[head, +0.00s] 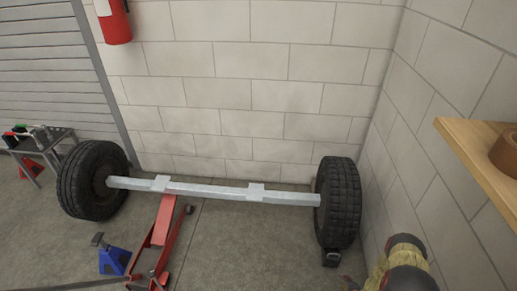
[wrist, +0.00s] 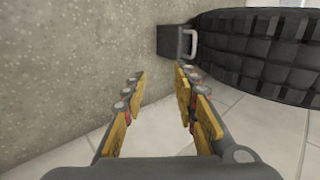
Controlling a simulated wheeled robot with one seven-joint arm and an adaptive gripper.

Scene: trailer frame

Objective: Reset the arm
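In the wrist view my gripper (wrist: 160,76) is open, its two yellow-padded fingers apart with nothing between them. Just beyond the right fingertip is a dark wheel chock (wrist: 172,42) with a light handle, on the concrete floor beside a black tyre (wrist: 262,50). The fingers look apart from the chock. In the head view part of my arm (head: 408,255), yellowish with dark joints, rises at the bottom right near the wall. The chock (head: 332,258) sits at the foot of the right tyre (head: 338,200).
A grey axle (head: 220,190) joins the right tyre to a left tyre (head: 90,180), with a red floor jack (head: 163,225) under it. A blue jack stand (head: 115,261) is at lower left. A wooden shelf (head: 480,155) juts out above my arm. Block walls close the back and right.

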